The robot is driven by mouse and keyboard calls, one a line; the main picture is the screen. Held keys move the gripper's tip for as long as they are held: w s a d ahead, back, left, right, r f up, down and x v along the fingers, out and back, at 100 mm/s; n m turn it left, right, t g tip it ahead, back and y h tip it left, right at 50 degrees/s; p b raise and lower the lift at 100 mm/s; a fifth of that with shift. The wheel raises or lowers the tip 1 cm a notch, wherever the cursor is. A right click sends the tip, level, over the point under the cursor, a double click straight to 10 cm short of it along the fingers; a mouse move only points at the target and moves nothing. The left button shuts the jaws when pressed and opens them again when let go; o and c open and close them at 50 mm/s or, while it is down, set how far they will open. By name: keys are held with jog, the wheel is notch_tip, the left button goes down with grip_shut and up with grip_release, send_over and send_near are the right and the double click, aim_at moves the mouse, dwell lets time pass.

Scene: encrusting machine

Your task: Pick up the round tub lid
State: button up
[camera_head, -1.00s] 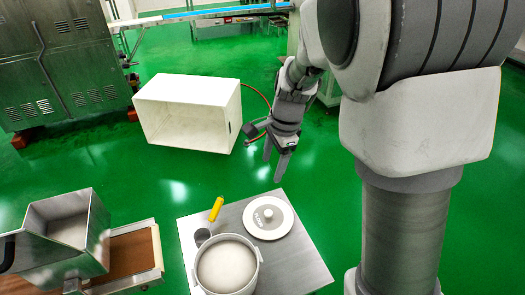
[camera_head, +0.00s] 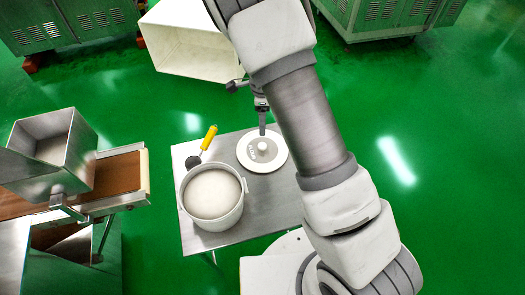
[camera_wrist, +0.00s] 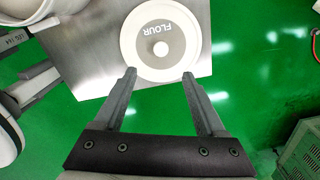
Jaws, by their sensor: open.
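The round tub lid (camera_head: 249,159) is white with a grey centre and a small white knob. It lies flat on the metal table, beside the tub. In the wrist view the lid (camera_wrist: 137,46) shows the word FLOUR, and its knob (camera_wrist: 161,48) lies beyond the gap between my fingertips. The height between fingers and lid is hard to tell.
The white tub (camera_head: 213,222), filled with pale flour, stands left of the lid. A yellow-handled tool (camera_head: 209,137) lies behind the tub. The metal table (camera_head: 262,215) has bare room at front right. A metal hopper (camera_head: 52,150) and brown conveyor (camera_head: 118,177) stand left. A white crate (camera_head: 185,45) lies behind.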

jog(key=b, duration=0.1)
send_over(261, 145)
jog(key=f, duration=0.7)
jog(key=shift+s+d, duration=0.2)
jog(key=shift+d, duration=0.1)
jog(key=shift+w+a+f+b, duration=0.15)
jog(key=shift+f+b, duration=0.25)
jog(key=shift+f, duration=1)
jog(key=shift+a+f+b, duration=0.1)
jog(key=shift+f+b, duration=0.3)
jog(key=shift+f, duration=0.95)
grip_shut()
